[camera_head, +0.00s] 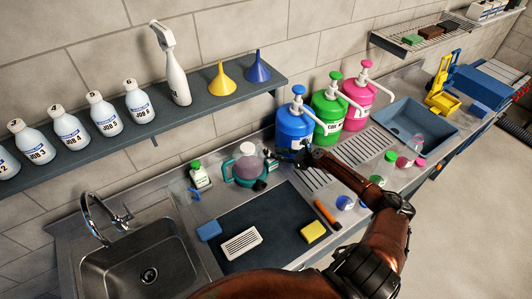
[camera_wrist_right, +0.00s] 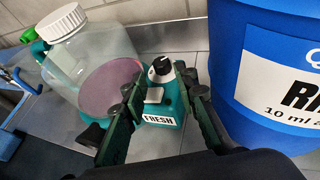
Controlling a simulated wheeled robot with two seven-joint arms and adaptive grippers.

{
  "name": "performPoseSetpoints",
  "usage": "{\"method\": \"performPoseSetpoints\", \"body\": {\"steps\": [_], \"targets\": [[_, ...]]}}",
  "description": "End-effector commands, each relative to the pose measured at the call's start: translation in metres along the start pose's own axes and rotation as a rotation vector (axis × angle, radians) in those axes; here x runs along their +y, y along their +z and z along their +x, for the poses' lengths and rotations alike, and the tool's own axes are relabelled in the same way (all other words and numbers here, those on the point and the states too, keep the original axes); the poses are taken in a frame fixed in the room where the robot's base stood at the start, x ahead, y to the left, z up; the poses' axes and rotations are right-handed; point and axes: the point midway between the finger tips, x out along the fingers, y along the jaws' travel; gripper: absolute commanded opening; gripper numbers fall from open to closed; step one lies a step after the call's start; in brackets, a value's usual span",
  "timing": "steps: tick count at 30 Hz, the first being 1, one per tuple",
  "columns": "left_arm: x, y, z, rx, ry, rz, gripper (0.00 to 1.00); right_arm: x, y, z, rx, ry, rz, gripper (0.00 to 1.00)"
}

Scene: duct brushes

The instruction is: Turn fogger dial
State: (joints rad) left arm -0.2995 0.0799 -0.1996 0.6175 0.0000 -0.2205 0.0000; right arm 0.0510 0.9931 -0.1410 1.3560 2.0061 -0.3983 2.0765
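The fogger stands on the counter against the wall, with a clear tank (camera_wrist_right: 95,65), a white cap and a teal body; it also shows in the head view (camera_head: 247,172). In the right wrist view its black dial (camera_wrist_right: 160,69) with a white mark sits on top of a teal housing with a grey lever and a label reading FRESH. My right gripper (camera_wrist_right: 163,88) is open and empty, its fingers on either side of the housing with the dial just beyond the tips. In the head view the right gripper (camera_head: 284,154) is beside the fogger. My left gripper is out of view.
A blue pump container (camera_head: 294,127) stands close to the right gripper, with green and pink ones beyond it. A small green-capped bottle (camera_head: 199,174) stands left of the fogger. A dark mat (camera_head: 270,213) with sponges lies in front. A shelf (camera_head: 215,100) overhangs behind.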

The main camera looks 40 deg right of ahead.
Motion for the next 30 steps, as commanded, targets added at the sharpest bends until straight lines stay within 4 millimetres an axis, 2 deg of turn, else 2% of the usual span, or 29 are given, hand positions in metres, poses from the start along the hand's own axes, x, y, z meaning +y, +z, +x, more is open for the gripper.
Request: {"method": "performPoseSetpoints", "body": {"steps": [15,26,30], "targets": [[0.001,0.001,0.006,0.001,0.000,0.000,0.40,-0.003,-0.001,0.063,-0.001,-0.006,0.003,0.27],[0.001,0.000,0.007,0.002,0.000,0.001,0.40,-0.002,0.000,0.070,0.000,-0.003,0.000,0.27],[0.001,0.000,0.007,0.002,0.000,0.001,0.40,-0.002,0.000,0.070,0.000,-0.003,0.001,0.18]]}}
